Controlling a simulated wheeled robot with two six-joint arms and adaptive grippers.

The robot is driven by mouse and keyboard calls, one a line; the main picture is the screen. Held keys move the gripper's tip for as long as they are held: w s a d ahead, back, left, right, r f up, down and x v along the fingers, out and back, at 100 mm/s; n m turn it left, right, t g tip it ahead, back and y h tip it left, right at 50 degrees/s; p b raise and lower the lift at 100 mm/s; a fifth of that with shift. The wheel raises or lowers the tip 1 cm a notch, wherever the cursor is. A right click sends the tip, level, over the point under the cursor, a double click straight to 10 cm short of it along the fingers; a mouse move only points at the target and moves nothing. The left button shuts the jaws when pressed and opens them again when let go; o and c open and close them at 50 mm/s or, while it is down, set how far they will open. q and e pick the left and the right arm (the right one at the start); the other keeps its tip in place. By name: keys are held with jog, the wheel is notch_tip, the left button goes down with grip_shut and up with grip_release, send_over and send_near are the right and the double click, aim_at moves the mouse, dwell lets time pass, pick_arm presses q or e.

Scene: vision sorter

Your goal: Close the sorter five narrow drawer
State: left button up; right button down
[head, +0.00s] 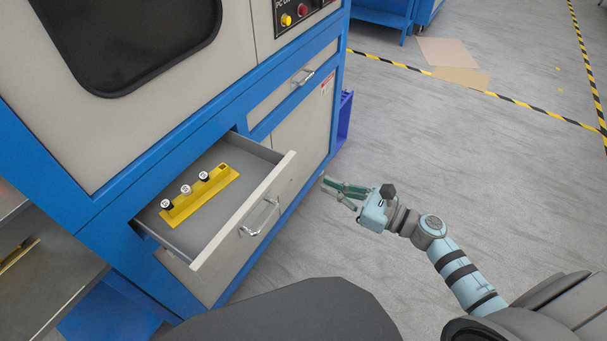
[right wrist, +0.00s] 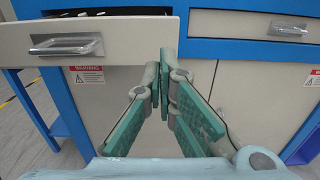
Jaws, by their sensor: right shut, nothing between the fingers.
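A drawer (head: 272,187) with a pale front and a metal handle (head: 260,216) stands pulled out of the blue and grey sorter cabinet (head: 180,128). Inside it lies a yellow holder (head: 205,196) with several small dark and white round pieces. In the right wrist view the drawer front (right wrist: 120,38) is at upper left, its handle (right wrist: 66,46) left of the fingers. My right gripper (head: 327,183) is shut and empty, to the right of the drawer front and apart from its handle; its fingertips (right wrist: 166,62) meet near the drawer front's right edge in the wrist view. My left gripper is not in view.
A second drawer (head: 282,103) with its own handle is shut, right of the open one. Buttons (head: 295,16) sit above it. Grey floor (head: 440,130) lies open to the right, with striped tape (head: 460,85). A metal surface (head: 50,270) is at lower left.

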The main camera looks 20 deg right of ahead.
aim_at(292, 170)
jog(key=x, duration=0.6)
jog(key=shift+w+a+p, duration=0.2)
jog(key=shift+w+p, duration=0.1)
jog(key=shift+p, duration=0.05)
jog(key=shift+w+a, duration=0.4)
jog(key=shift+w, duration=0.1)
